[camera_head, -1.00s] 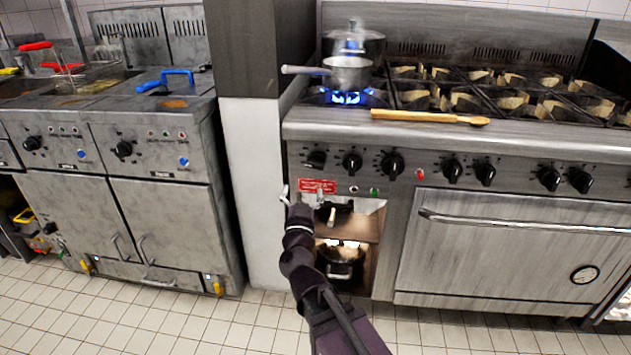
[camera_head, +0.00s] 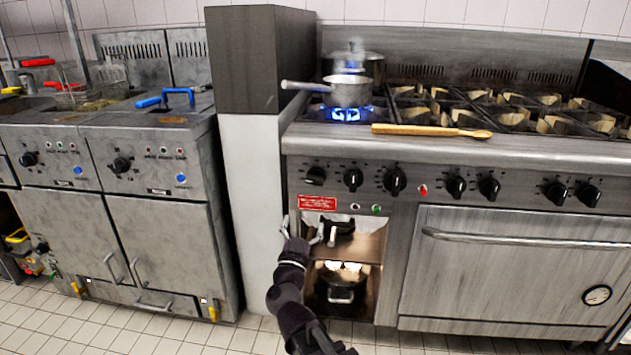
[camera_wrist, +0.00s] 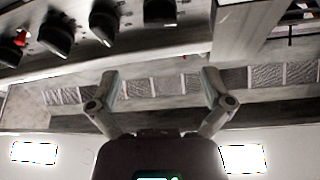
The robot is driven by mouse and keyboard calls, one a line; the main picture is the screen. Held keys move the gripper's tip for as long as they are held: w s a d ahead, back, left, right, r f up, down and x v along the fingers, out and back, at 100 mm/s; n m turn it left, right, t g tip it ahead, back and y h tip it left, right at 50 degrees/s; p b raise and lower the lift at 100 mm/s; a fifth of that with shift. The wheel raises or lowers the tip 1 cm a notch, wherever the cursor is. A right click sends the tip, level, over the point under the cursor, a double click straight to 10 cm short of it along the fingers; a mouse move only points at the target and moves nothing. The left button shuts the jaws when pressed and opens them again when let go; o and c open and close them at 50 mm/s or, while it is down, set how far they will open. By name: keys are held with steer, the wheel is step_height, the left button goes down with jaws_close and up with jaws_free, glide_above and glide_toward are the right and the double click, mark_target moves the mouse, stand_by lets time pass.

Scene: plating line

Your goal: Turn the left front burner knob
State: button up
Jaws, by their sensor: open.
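The range front carries a row of black knobs. The leftmost knob (camera_head: 315,176) sits above a red label, with a second knob (camera_head: 353,179) and a third knob (camera_head: 395,181) to its right. My gripper (camera_head: 310,231) is open and empty, below the leftmost knob and in front of the open shelf bay, apart from the knobs. In the wrist view, my open gripper (camera_wrist: 160,80) has nothing between its fingers, and several knobs (camera_wrist: 104,22) show along the top edge. The left front burner (camera_head: 345,115) burns blue under a saucepan (camera_head: 347,90).
A lidded pot (camera_head: 354,62) stands behind the saucepan. An oven door handle (camera_head: 520,240) sticks out at right. A pillar (camera_head: 250,200) and fryers (camera_head: 150,230) stand left.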

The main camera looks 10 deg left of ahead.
mark_target(314, 184)
steer(key=p+x, duration=0.5)
steer(key=x, duration=0.8)
steer(key=shift+w, duration=0.2)
steer(key=shift+c, duration=0.2)
steer(key=c, duration=1)
